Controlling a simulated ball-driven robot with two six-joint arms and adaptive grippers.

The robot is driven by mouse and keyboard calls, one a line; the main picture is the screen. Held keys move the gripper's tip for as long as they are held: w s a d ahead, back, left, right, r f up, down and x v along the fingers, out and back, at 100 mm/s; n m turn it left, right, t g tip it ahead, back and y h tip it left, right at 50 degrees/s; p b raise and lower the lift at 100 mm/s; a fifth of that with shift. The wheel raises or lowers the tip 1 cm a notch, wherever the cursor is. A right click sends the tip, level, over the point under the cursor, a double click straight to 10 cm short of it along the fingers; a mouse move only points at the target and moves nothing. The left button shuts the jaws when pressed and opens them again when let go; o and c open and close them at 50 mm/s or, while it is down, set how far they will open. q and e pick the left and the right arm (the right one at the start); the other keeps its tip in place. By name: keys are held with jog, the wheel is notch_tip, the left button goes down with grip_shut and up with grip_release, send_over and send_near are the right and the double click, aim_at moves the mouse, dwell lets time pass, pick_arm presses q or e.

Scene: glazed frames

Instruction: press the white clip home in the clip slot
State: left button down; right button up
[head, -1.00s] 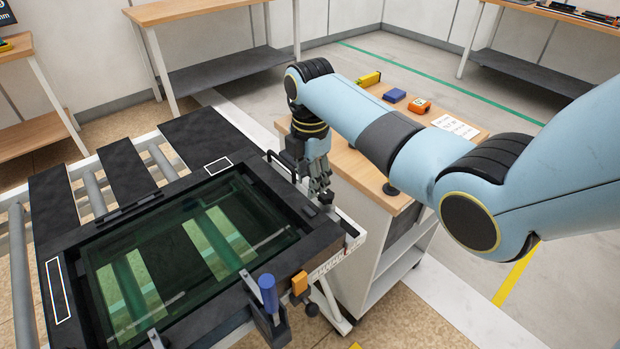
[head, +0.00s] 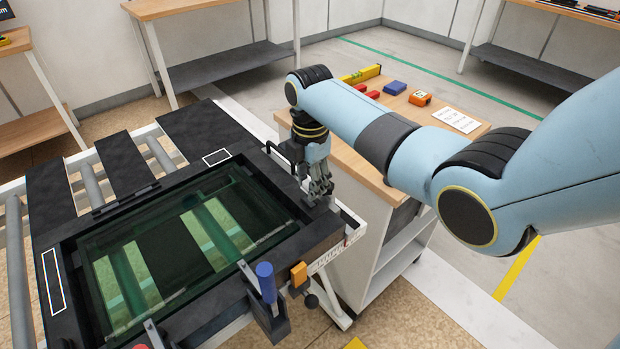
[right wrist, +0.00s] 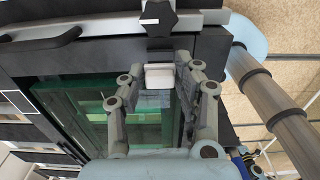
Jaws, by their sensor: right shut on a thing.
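The white clip (right wrist: 158,75) shows in the right wrist view as a small pale block between the fingertips of my right gripper (right wrist: 158,84). The gripper is shut on it. The clip lies close to the dark frame edge (right wrist: 85,62); the slot is not clearly visible, and I cannot tell how far the clip sits in it. In the head view my right gripper (head: 318,200) points down at the right side of the black glazed frame (head: 235,160), and the clip is hidden by the fingers. My left gripper is not in view.
The green-tinted glass (head: 170,250) fills the frame, which lies on a roller conveyor (head: 85,185). A blue-handled clamp (head: 266,282) and an orange block (head: 299,277) are at the near edge. A wooden-topped cart (head: 345,160) stands behind my right gripper. A dark star knob (right wrist: 158,16) is near the clip.

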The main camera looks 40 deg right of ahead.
jog(key=shift+f, duration=0.15)
dwell(0.5)
jog(key=shift+f+b, duration=0.8)
jog(key=shift+f, duration=0.35)
jog(key=shift+f, duration=0.3)
jog(key=shift+s+f, duration=0.1)
jog(key=shift+f, duration=0.05)
dwell(1.7)
jog(key=o, duration=1.1)
